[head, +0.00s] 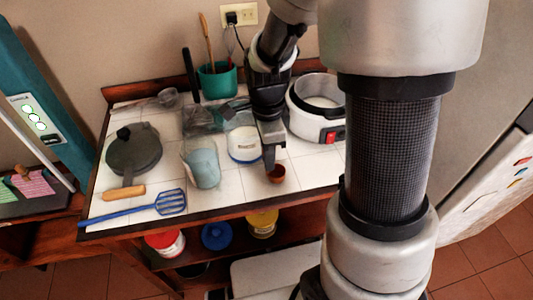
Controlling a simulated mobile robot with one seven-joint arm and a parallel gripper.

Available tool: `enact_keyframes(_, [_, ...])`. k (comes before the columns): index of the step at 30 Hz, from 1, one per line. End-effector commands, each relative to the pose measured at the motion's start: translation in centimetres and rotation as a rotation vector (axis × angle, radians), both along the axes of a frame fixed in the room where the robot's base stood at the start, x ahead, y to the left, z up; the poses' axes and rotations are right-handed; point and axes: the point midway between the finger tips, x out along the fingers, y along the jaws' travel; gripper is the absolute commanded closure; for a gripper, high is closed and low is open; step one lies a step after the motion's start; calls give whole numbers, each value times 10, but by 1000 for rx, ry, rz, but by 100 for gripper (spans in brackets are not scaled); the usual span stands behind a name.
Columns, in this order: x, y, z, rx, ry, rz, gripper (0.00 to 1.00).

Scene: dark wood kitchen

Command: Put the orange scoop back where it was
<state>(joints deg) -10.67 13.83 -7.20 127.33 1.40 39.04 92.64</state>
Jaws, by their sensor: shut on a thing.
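The orange scoop (277,174) shows as a small brownish-orange cup near the front edge of the white tiled counter (235,196), right of its middle. My gripper (269,167) points down at the scoop and is shut on it. The fingers hide part of the scoop, including any handle. I cannot tell whether the scoop touches the tiles or hangs just above them.
A white container (243,145) stands just left of my gripper, and a white rice cooker (306,123) behind right. A clear bluish jug (203,170), dark pan (134,155) and blue slotted spatula (150,207) lie further left. Tiles in front are clear.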

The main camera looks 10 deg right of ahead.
Motion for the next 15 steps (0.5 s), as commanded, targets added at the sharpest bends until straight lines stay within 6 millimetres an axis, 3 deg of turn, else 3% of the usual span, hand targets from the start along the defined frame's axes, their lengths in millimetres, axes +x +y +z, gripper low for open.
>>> enact_keyframes(2, [0, 0, -8, 0, 2, 0, 100])
enact_keyframes(12, [0, 0, -12, 0, -1, 0, 100])
enact_keyframes(13, [0, 0, -12, 0, -1, 0, 85])
enact_keyframes(15, [0, 0, -11, 0, -1, 0, 73])
